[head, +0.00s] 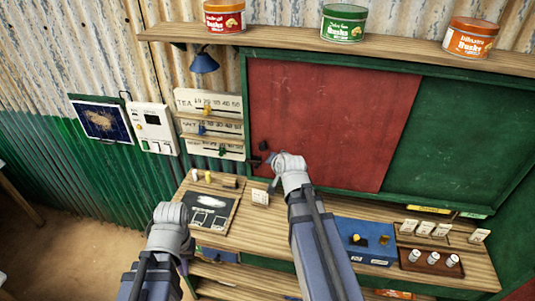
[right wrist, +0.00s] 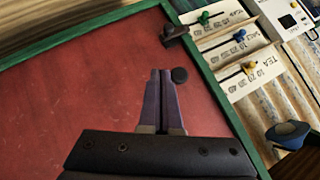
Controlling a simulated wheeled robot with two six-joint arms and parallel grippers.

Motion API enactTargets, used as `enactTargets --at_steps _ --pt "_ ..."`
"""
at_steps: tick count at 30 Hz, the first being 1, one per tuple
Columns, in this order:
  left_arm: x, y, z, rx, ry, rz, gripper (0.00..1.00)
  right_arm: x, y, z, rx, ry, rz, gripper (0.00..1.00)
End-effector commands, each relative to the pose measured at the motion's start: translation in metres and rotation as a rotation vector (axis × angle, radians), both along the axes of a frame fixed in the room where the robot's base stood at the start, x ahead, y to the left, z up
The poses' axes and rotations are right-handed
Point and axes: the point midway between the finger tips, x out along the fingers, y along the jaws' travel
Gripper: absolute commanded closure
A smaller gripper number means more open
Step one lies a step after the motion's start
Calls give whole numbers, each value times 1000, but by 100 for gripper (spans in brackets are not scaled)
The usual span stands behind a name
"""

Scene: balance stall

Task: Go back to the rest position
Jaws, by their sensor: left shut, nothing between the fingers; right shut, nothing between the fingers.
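My left gripper (head: 172,214) is low at the left, in front of the counter near the dark slate board; its fingertips are hard to make out, and it appears shut and empty. My right arm reaches up over the counter toward the red panel (head: 325,120). In the right wrist view my right gripper (right wrist: 161,73) is shut and empty in front of the red panel (right wrist: 80,90). A black round knob (right wrist: 179,75) shows right beside its fingertips; I cannot tell whether they touch.
The wooden counter (head: 262,232) holds a slate board (head: 209,212), a blue box (head: 365,241), and a brown tray (head: 431,262) with white-topped pieces. Slider scales (head: 210,125) and a blue lamp (head: 204,61) are on the left wall. Tins stand on the upper shelf (head: 290,36).

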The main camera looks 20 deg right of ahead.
Motion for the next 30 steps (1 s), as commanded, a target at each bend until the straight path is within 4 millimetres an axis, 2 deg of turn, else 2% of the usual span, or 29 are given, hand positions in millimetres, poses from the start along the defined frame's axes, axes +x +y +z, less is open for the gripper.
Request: enactTargets --at_steps 1,6,22,26,30 --pt "0 0 10 0 0 -1 100 -12 0 10 0 0 -2 100" --pt "0 0 15 0 1 -2 100 -23 0 15 0 1 -1 100" --pt "0 0 11 0 1 -2 100 -23 3 10 -3 8 8 100" --pt "0 0 -7 0 1 -3 100 -29 33 -21 -35 87 93 100" --pt "0 0 -42 1 0 -5 100 -56 100 -85 -124 280 302 100"
